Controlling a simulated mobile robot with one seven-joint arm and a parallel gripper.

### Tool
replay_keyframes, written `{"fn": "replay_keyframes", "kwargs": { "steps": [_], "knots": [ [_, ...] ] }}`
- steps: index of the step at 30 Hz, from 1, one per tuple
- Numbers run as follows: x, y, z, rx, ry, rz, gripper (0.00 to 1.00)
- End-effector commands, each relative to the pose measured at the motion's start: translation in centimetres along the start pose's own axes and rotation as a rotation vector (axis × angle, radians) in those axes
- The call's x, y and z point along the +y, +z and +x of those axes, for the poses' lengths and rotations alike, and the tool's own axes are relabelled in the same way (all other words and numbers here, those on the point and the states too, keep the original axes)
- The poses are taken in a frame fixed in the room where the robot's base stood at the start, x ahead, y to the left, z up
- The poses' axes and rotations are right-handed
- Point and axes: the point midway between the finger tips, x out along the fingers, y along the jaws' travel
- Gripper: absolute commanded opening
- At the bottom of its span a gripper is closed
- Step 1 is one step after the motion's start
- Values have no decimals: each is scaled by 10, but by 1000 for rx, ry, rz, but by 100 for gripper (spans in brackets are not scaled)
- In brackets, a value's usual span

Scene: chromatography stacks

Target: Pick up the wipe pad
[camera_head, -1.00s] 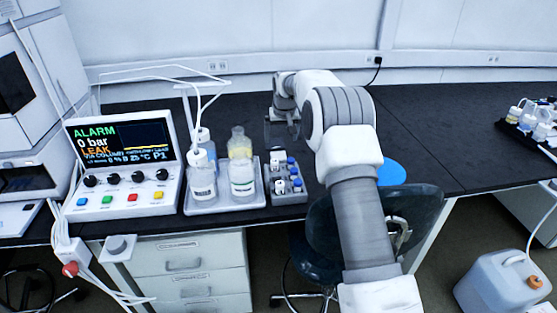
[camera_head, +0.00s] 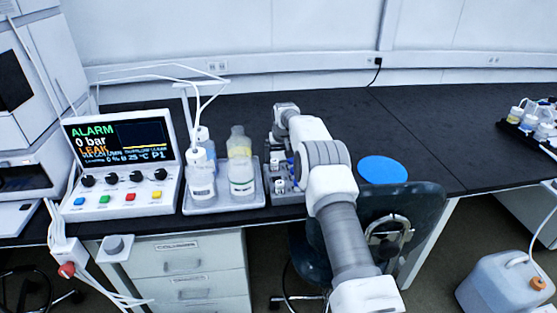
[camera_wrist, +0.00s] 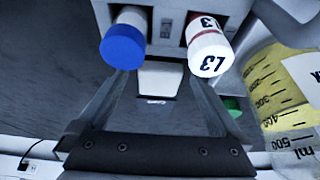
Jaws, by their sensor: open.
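My gripper (camera_wrist: 160,84) is open in the wrist view, its two dark fingers spread apart. A small white block-like piece (camera_wrist: 160,79) shows between the fingers, over the dark bench; I cannot tell whether it is the wipe pad or whether a finger touches it. In the head view my gripper hangs at the vial rack (camera_head: 288,198), its fingertips hidden by my arm and the rack. A blue-capped vial (camera_wrist: 123,45) and a white-capped vial marked L3 (camera_wrist: 208,45) stand close to the fingers. No other pad is clearly recognisable.
A graduated bottle with yellow liquid (camera_wrist: 285,90) is close at right in the wrist view. In the head view, a bottle tray (camera_head: 225,205) and alarm console (camera_head: 122,165) stand left. A flat blue disc (camera_head: 383,170) lies right of my arm. The bench behind is clear.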

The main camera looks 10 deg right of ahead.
Motion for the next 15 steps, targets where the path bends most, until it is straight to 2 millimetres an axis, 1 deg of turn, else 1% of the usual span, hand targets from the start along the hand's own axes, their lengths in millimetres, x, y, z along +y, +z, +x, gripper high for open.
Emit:
{"fn": "replay_keyframes", "kwargs": {
  "steps": [1,4,13,14,15],
  "knots": [
    [-1,0,6,0,-1,-1,100],
    [-1,0,11,0,-1,-1,100],
    [-1,0,12,0,-1,0,100],
    [-1,0,12,0,-1,0,96],
    [-1,0,12,0,-1,0,89]
  ]
}}
